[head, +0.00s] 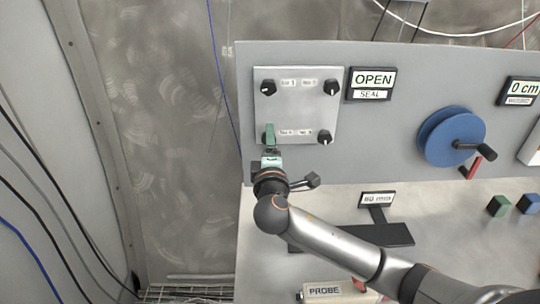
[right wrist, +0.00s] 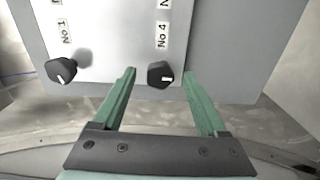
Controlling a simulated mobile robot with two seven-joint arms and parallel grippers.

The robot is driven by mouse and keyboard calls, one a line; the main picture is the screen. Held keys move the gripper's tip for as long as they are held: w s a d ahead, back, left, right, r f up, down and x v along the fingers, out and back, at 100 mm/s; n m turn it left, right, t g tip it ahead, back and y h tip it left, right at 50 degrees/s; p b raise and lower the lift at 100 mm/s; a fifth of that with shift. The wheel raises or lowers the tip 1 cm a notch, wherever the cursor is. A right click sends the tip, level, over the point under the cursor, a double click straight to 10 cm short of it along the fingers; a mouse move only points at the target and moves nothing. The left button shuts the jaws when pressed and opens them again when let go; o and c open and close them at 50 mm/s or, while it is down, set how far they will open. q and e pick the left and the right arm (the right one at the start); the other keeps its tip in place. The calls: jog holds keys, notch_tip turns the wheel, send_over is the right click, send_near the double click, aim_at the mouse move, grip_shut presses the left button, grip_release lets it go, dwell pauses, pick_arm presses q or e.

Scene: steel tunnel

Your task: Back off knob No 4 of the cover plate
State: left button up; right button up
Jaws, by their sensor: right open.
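The light grey cover plate (head: 296,104) is on the upright panel in the head view, with a black knob near each corner. Knob No 4 (right wrist: 160,75), black with a white pointer mark, shows between my right gripper's fingertips in the right wrist view. In the head view it is mostly hidden behind the green fingers. My right gripper (head: 270,130) is open at the plate's lower left corner. A finger stands on each side of the knob, with gaps visible. Knob No 1 (right wrist: 62,70) is to the left in the wrist view. My left gripper is out of view.
Further right is a blue reel (head: 451,136) with a crank. Cables hang at the left.

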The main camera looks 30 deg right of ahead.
jog(key=b+v, duration=0.2)
jog(key=v, duration=1)
